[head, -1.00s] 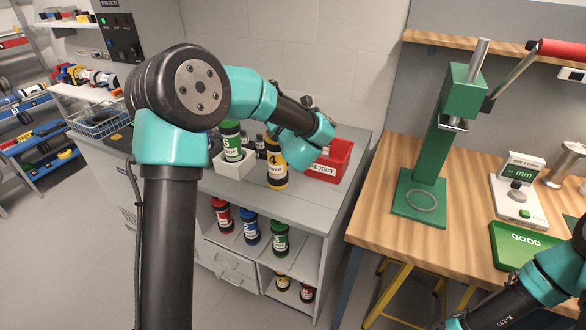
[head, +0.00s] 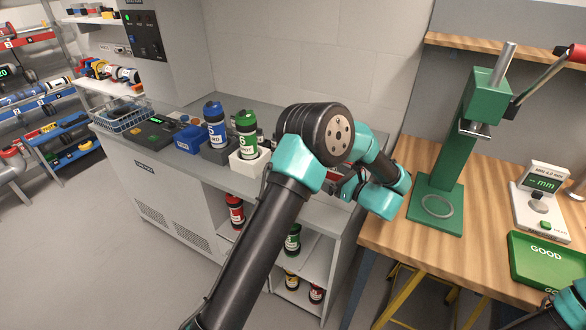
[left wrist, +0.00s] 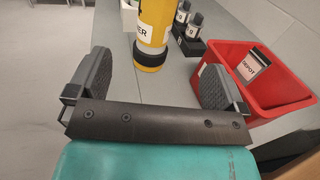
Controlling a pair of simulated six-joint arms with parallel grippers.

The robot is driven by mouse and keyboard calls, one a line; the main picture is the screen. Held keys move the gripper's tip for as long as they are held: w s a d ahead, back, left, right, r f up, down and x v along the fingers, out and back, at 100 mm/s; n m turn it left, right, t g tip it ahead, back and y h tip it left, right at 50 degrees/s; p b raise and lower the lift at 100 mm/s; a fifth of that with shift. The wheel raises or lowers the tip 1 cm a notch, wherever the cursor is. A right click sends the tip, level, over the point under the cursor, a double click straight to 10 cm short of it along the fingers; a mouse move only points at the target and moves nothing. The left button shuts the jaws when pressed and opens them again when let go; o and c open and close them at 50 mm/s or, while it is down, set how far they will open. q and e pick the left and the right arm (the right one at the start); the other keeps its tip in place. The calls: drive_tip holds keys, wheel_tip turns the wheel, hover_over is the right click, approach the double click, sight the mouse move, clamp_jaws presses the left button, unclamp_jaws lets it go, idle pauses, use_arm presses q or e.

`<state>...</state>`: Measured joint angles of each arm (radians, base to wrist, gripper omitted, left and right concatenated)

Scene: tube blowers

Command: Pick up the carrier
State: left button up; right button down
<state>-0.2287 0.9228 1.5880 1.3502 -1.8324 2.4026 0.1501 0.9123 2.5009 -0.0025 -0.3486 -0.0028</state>
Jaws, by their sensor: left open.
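In the left wrist view a yellow carrier (left wrist: 153,35) with a black end ring and a white label stands upright on the grey counter, beyond my left gripper (left wrist: 155,82). The left fingers are wide apart with nothing between them; the carrier is ahead of the gap. In the head view my left arm hides the yellow carrier, and the left gripper (head: 346,186) shows only partly. A green carrier (head: 246,135) stands in a white holder and a blue carrier (head: 214,125) in a dark holder. My right gripper is out of view.
A red bin (left wrist: 246,83) stands close to the right finger, with a labelled "DEPOT" item in it. Dark holders (left wrist: 188,45) stand behind. Several carriers sit on shelves below the counter. The wooden bench right holds a green press (head: 436,203) and green tray (head: 548,258).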

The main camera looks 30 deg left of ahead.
use_arm(q)
drive_tip(key=x, duration=1.2)
drive_tip(key=shift+a, duration=0.15)
drive_tip(key=shift+x, duration=2.6)
drive_tip(key=shift+s, duration=0.1)
drive_tip(key=c, duration=1.6)
